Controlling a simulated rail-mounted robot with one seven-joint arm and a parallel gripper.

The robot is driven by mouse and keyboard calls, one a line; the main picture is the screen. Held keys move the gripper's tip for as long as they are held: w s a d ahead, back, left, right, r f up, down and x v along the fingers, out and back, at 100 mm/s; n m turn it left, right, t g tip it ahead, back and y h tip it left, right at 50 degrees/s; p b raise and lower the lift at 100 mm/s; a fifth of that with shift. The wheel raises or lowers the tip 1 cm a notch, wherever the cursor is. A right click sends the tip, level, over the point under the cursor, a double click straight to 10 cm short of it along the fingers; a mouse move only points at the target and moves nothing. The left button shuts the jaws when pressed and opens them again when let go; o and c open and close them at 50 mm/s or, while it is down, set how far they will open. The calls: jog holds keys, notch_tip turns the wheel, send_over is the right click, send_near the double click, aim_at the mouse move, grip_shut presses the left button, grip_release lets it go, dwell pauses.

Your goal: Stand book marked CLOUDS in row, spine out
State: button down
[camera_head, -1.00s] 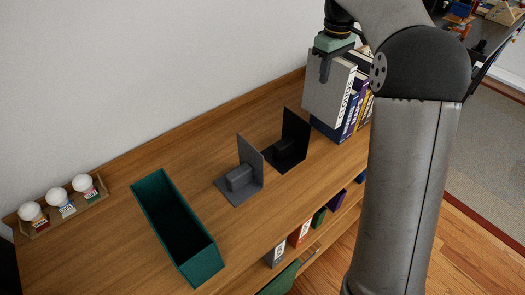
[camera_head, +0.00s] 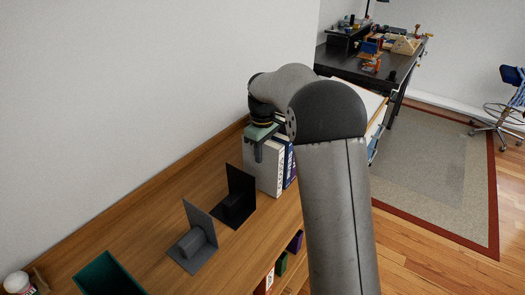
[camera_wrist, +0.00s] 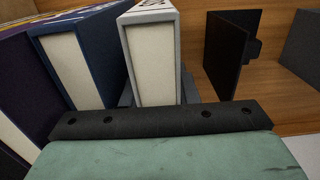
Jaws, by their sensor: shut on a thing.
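The grey book (camera_head: 261,168) is upright at the near end of the row in the head view, its light spine (camera_head: 281,165) facing the shelf's open front. The spine lettering is too small to read now. My gripper (camera_head: 259,145) is shut on it from above. In the wrist view the book (camera_wrist: 153,62) sits between the fingers, with a blue book (camera_wrist: 75,65) to its left, a narrow gap apart at the near end. The book's bottom is at or very near the shelf top; I cannot tell if it touches.
A black bookend (camera_head: 236,197) stands beside the book, apart from it, and also shows in the wrist view (camera_wrist: 226,55). A grey bookend (camera_head: 196,238) and a green bin (camera_head: 108,277) stand further left on the wooden shelf top (camera_head: 160,222).

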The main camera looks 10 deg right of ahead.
jog(key=shift+f, duration=0.1)
jog(key=c, duration=1.4)
grip_release()
notch_tip(320, 180, up, 12)
jog(key=shift+b, duration=0.4)
jog(key=shift+s+r, duration=0.1)
jog(key=shift+r, duration=0.1)
jog(key=s+f+m, duration=0.2)
jog(key=s+f, duration=0.2)
jog(key=s, duration=0.7)
jog(key=s+f+m, duration=0.3)
jog(key=s+f, duration=0.1)
jog(key=s, duration=0.8)
jog(key=s+f+m, duration=0.3)
jog(key=s+f, duration=0.1)
jog(key=s, duration=0.8)
jog(key=shift+s+f+t, duration=0.2)
jog(key=shift+f+t, duration=0.15)
jog(key=shift+t, duration=0.05)
